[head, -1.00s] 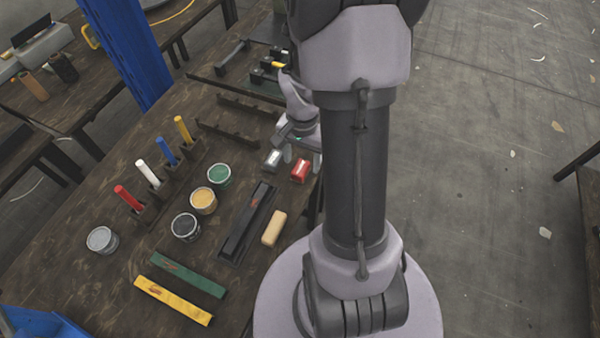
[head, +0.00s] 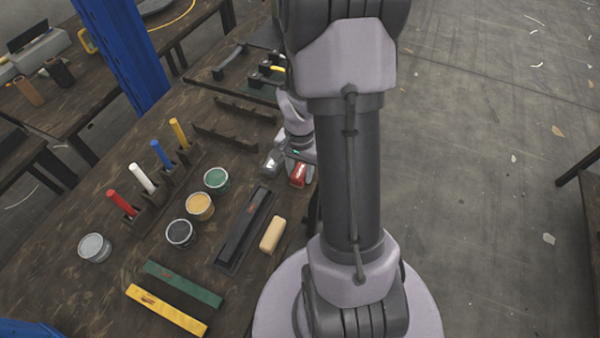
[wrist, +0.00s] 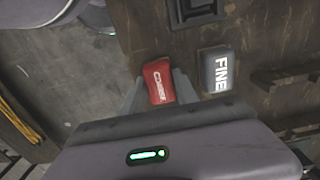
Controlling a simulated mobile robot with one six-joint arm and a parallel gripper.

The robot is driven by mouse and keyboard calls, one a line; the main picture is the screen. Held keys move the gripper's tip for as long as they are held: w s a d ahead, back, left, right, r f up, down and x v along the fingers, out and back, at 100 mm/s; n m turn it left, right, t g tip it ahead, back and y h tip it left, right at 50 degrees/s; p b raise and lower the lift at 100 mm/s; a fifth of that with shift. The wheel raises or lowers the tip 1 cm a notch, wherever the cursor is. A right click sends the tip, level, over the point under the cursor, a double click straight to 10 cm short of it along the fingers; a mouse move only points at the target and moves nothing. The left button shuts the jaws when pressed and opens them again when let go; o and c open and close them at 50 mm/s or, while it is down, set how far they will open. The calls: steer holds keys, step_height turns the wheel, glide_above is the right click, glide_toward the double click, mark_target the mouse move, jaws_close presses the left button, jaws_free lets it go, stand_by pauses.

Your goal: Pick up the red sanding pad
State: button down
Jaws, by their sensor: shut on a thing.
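The red sanding pad (wrist: 158,82) lies at the near edge of the dark wooden bench, with white lettering on top that seems to read COARSE. It also shows in the head view (head: 298,175), partly covered by my gripper. My gripper (wrist: 158,88) is shut on it, one finger on each side. I cannot tell any gap between the pad and the bench top. A grey pad marked FINE (wrist: 217,70) lies beside it to the right in the wrist view, close to the right finger.
A cream block (head: 272,235), a black tray (head: 245,228) and open cans (head: 200,206) stand nearby on the bench. Coloured sticks in holders (head: 142,178) are further left. Dark racks (head: 226,136) lie behind. Floor is open to the right.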

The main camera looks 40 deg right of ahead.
steer(key=shift+r, duration=0.1)
steer(key=shift+r, duration=0.3)
steer(key=r+p, duration=0.1)
steer(key=s+r+p, duration=0.1)
steer(key=r, duration=0.1)
steer(key=shift+r+p, duration=0.1)
steer(key=shift+p, duration=0.2)
steer(key=s+d+r+b, duration=0.1)
steer(key=s, duration=1.4)
steer(key=shift+d+b, duration=0.3)
steer(key=shift+b, duration=0.05)
